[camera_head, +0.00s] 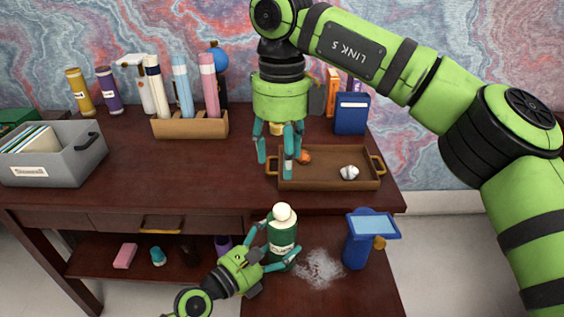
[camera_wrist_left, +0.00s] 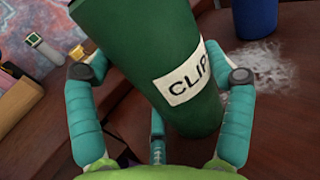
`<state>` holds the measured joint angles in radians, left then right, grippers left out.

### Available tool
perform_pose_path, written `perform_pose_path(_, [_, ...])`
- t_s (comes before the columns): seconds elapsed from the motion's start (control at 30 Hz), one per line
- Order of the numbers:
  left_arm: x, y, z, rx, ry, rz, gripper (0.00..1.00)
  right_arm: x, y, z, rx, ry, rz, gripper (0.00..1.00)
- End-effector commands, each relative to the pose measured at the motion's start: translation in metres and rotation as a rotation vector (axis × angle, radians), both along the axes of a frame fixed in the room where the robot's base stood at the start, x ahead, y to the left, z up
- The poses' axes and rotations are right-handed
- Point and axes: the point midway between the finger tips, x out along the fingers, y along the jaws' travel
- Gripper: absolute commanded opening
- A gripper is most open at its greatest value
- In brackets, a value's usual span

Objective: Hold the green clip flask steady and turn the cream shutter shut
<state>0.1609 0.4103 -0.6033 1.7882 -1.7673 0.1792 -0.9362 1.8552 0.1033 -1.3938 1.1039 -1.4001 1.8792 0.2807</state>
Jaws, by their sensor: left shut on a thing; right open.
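The green clip flask (camera_head: 282,242) stands on the near part of the desk in the head view, with a round cream shutter (camera_head: 283,212) on top. My left gripper (camera_head: 275,250) is shut around its body. In the left wrist view the flask (camera_wrist_left: 150,40) fills the space between the teal fingers of my left gripper (camera_wrist_left: 160,95), and its white "CLIP" label faces the camera. The shutter is outside that view. My right gripper (camera_head: 278,160) is open and empty, pointing down over the tray area, behind and above the flask, apart from the shutter.
A wooden tray (camera_head: 328,187) with an orange item and a white item lies behind the flask. A blue container (camera_head: 356,252) stands to its right, beside a white powdery patch (camera_head: 320,268). A rack of tubes (camera_head: 190,127) and a grey box (camera_head: 75,162) stand farther left.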

Motion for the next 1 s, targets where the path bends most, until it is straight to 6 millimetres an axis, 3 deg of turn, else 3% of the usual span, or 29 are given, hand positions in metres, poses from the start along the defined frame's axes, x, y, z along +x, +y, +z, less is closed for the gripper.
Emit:
perform_pose_path(0.27, [0.000, 0.000, -0.001, 0.000, 0.001, -0.001, 0.42, 0.000, 0.000, 0.000, 0.000, 0.000, 0.000, 0.56])
perform_pose_path(0.3, [0.000, 0.000, -0.001, 0.000, 0.001, -0.001, 0.93, 0.000, 0.000, 0.000, 0.000, 0.000, 0.000, 0.56])
perform_pose_path(0.33, [0.000, 0.000, -0.001, 0.000, 0.001, -0.001, 1.00, 0.000, 0.000, 0.000, 0.000, 0.000, 0.000, 0.56])
perform_pose_path(0.77, [-0.002, 0.002, -0.001, 0.001, 0.001, 0.000, 1.00, 0.000, 0.000, -0.001, -0.001, 0.001, 0.000, 0.56])
perform_pose_path(1.0, [-0.026, 0.026, -0.002, 0.004, 0.002, -0.001, 1.00, 0.000, 0.000, -0.001, 0.000, 0.000, 0.000, 0.56])
